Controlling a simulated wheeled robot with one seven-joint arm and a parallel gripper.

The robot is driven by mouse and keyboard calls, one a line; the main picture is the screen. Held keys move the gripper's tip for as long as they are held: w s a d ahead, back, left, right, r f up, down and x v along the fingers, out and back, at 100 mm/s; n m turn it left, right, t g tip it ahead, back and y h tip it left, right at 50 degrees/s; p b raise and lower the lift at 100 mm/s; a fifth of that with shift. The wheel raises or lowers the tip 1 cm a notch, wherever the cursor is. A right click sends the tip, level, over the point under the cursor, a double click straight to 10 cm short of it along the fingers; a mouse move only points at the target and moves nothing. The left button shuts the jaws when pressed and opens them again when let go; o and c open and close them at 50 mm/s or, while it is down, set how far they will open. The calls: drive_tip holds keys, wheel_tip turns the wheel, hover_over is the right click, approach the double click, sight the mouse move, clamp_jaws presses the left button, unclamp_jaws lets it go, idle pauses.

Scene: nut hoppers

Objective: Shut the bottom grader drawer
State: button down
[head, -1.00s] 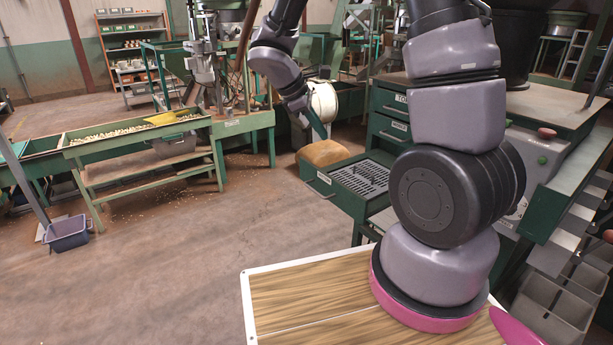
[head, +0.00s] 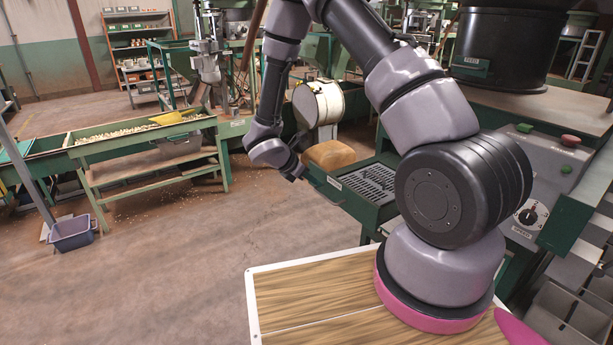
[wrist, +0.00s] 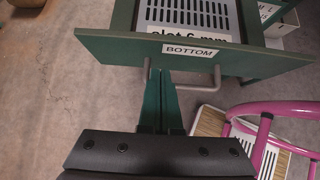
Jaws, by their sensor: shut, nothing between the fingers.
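The bottom grader drawer (head: 335,190) is pulled out of its green cabinet, with a slotted grey screen (head: 368,182) inside. In the wrist view its green front panel (wrist: 120,43) carries a BOTTOM label (wrist: 189,50), and the slotted screen (wrist: 187,12) shows behind it. A grey bar handle (wrist: 217,78) projects from the front; my fingers partly cover it. My gripper (wrist: 160,72) is shut and empty, its green fingertips close to the front panel near the handle. Whether they touch is unclear. In the head view my gripper (head: 301,177) is at the drawer's outer end.
A green trough table (head: 150,150) and a purple bin (head: 72,233) are to the left. The floor before the drawer is clear.

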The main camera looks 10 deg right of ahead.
sight(393, 165)
drive_tip(key=shift+x, duration=1.45)
drive_tip(key=w+d, duration=0.4)
drive_tip(key=d, duration=0.7)
drive_tip(key=w+d, duration=0.4)
drive_tip(key=d, duration=0.7)
drive_tip(key=w+d, duration=0.4)
drive_tip(key=d, duration=0.7)
drive_tip(key=shift+d, duration=0.15)
drive_tip(key=shift+d+r, duration=0.15)
drive_tip(key=shift+d, duration=0.1)
drive_tip(key=shift+d, duration=0.1)
